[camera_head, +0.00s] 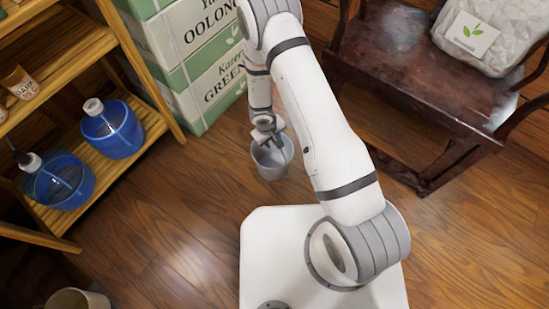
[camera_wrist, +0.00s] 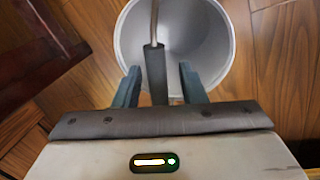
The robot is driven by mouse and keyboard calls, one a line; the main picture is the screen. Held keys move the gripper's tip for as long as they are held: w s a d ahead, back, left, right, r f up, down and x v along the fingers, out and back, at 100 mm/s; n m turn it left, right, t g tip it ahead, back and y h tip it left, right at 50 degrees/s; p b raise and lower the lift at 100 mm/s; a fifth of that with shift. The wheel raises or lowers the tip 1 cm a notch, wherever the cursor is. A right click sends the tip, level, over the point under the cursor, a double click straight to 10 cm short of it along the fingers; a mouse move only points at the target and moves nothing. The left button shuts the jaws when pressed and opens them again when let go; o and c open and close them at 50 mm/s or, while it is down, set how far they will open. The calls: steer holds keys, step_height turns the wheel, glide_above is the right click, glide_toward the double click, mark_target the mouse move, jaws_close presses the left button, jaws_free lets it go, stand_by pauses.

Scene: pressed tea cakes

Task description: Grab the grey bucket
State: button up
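The grey bucket (camera_head: 273,166) stands on the wooden floor just beyond my white base, and my gripper (camera_head: 267,134) is over its rim. In the wrist view the bucket (camera_wrist: 205,45) is seen from above, open and with nothing visible inside. Its handle runs up to a dark grip (camera_wrist: 156,75). My gripper (camera_wrist: 160,82) is open, with one finger on each side of that grip and a gap showing at both sides. I cannot tell how far down the fingers reach.
Green-and-white tea boxes (camera_head: 213,75) are stacked behind the bucket. A wooden shelf (camera_head: 150,118) with blue bottles (camera_head: 113,130) stands at left. A dark wooden chair (camera_head: 400,75) with a pale bag (camera_head: 495,35) is at right. Another container (camera_head: 78,299) is at lower left.

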jaws_close()
stand_by(0.3)
steer(key=shift+r, duration=0.1)
